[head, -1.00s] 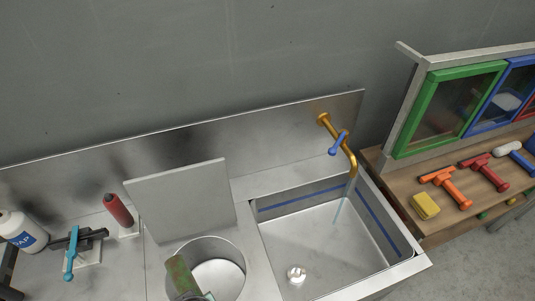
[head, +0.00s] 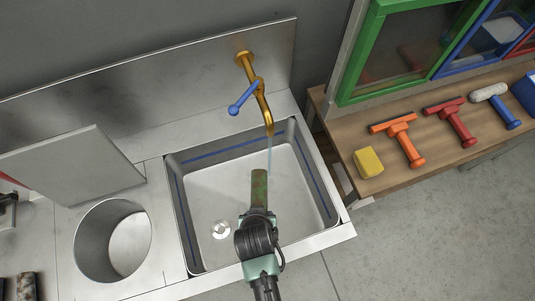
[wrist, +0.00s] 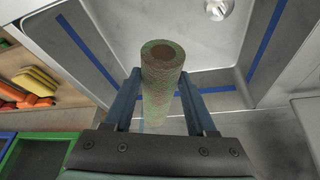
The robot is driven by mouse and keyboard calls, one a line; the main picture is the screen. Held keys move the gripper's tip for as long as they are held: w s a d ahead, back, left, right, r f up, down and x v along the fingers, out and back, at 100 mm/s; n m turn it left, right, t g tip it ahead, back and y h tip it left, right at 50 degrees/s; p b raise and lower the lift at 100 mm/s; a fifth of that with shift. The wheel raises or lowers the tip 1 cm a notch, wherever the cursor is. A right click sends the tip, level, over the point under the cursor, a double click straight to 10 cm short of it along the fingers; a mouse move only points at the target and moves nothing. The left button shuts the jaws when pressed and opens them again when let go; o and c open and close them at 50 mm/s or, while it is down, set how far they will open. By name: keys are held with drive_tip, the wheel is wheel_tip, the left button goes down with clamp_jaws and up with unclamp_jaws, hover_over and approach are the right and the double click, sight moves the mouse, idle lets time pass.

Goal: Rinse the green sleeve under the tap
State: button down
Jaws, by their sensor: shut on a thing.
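The green sleeve (head: 259,188) is a short hollow tube with brown dirt patches over its green surface. It also shows in the wrist view (wrist: 161,85), its open end facing the camera. My gripper (head: 258,211) is shut on it, with one finger on each side in the wrist view (wrist: 161,100). The sleeve is over the sink (head: 210,195), pointing toward the back. The brass tap (head: 262,100) is running, its blue lever to the left. The thin water stream (head: 269,155) falls close to the sleeve's far end; I cannot tell whether it touches.
A round steel-rimmed opening (head: 82,240) is left of the sink, with a tilted grey panel (head: 70,170) behind it. On the right, a wooden bench (head: 345,140) carries a yellow sponge (head: 368,162), an orange squeegee (head: 400,135) and a red squeegee (head: 452,118).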

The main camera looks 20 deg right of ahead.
sight(265, 174)
drive_tip(key=shift+s+d+f+m, duration=0.1)
drive_tip(key=shift+s+d+m, duration=0.25)
drive_tip(key=shift+s, duration=0.2)
drive_tip(key=shift+d+f, duration=0.15)
drive_tip(key=shift+d, duration=0.05)
drive_tip(key=shift+w+d+f, duration=0.15)
drive_tip(key=shift+w, duration=0.05)
drive_tip(key=w+d+f+b, duration=0.2)
drive_tip(key=w+b, duration=0.2)
drive_tip(key=w, duration=0.2)
drive_tip(key=w+d+f+b, duration=0.1)
drive_tip(key=w+d+b, duration=0.1)
drive_tip(key=w+b, duration=0.3)
drive_tip(key=shift+w+d+f, duration=0.4)
drive_tip(key=shift+w, duration=0.35)
drive_tip(key=shift+a, duration=0.1)
drive_tip(key=shift+a, duration=0.3)
